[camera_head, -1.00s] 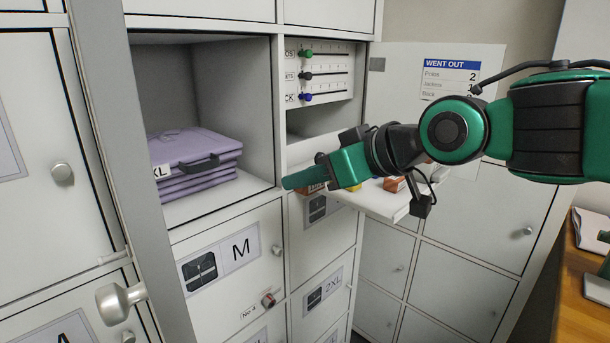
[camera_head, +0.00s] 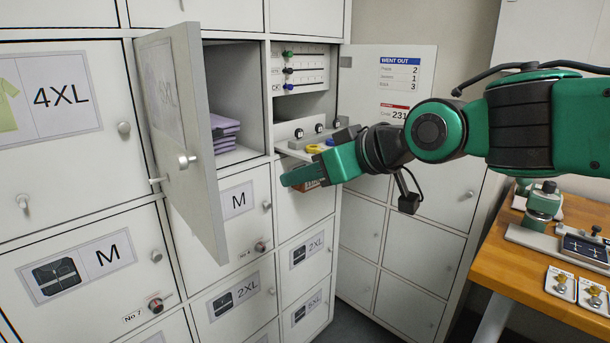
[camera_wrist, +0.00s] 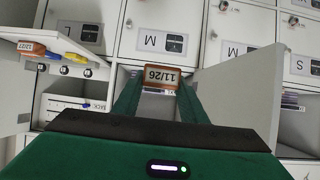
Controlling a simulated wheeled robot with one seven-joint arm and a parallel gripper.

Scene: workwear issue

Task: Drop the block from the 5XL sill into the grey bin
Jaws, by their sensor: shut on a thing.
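My gripper (camera_head: 287,180) is in front of the lockers, at the left end of my arm. In the wrist view my gripper (camera_wrist: 160,92) is shut on an orange-brown block (camera_wrist: 162,76) with a pale face marked 11/26, held between the fingertips. In the head view the block is mostly hidden behind the green fingers. An open locker door (camera_head: 180,120) bears a faint label ending in XL; its first character is hard to read. Folded purple clothes (camera_head: 224,130) lie in the compartment behind it. I see no grey bin in either view.
A fold-out shelf (camera_head: 290,152) near my gripper carries a yellow item (camera_head: 314,148); the wrist view shows another orange block (camera_wrist: 32,48) on it. The open door juts out left of my gripper. A wooden bench (camera_head: 500,262) with tools stands at right.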

